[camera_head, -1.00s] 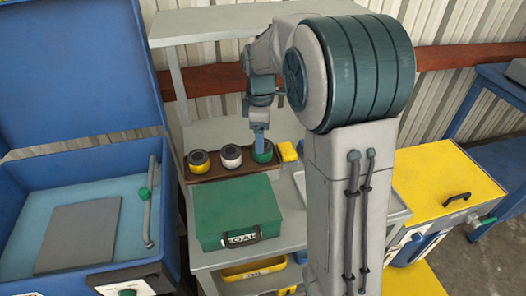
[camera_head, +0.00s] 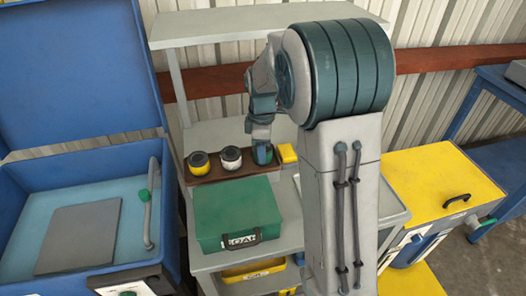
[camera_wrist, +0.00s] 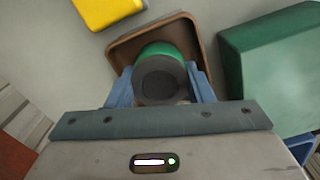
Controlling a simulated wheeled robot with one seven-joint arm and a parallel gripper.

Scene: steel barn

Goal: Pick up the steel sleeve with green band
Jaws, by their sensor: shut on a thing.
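The steel sleeve with green band (camera_wrist: 161,55) stands at the right end of a brown tray (camera_head: 222,175), seen from above in the wrist view with its dark round top showing. My gripper (camera_wrist: 160,88) has its blue fingers on both sides of the sleeve and is shut on it. In the head view the green-banded sleeve (camera_head: 262,155) is partly hidden by my gripper (camera_head: 262,146). It still appears to be in the tray; whether it is lifted at all I cannot tell.
A yellow-banded sleeve (camera_head: 198,164) and a white-banded one (camera_head: 231,159) stand left in the tray. A yellow block (camera_head: 287,153) is just right of it. A green box (camera_head: 237,212) is in front. A blue lidded chest (camera_head: 90,225) stands left.

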